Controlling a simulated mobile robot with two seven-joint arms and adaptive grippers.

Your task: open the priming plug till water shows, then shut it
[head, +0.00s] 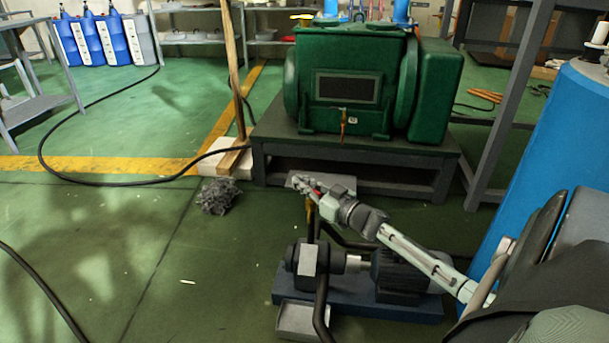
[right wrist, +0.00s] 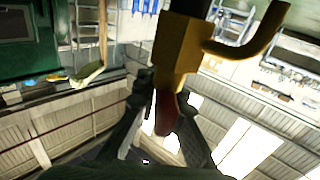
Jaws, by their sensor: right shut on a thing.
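The pump (head: 306,262) stands on a blue base in the lower middle of the head view. A brass fitting (head: 309,212) rises above it, with a bit of red at its top. In the right wrist view the brass body (right wrist: 178,48) with its curved side spout (right wrist: 255,35) is close to the camera. My right gripper (head: 303,186) reaches in from the right, at the top of the fitting. In the right wrist view its fingers (right wrist: 166,112) are shut on the red handle (right wrist: 165,118). No water shows at the fitting. My left gripper is out of view.
A motor (head: 402,272) is coupled to the pump, and a grey tray (head: 296,320) sits in front. A green machine (head: 345,85) stands on a dark bench behind. A blue drum (head: 560,150) is at right. A hose (head: 95,183) crosses the open floor at left.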

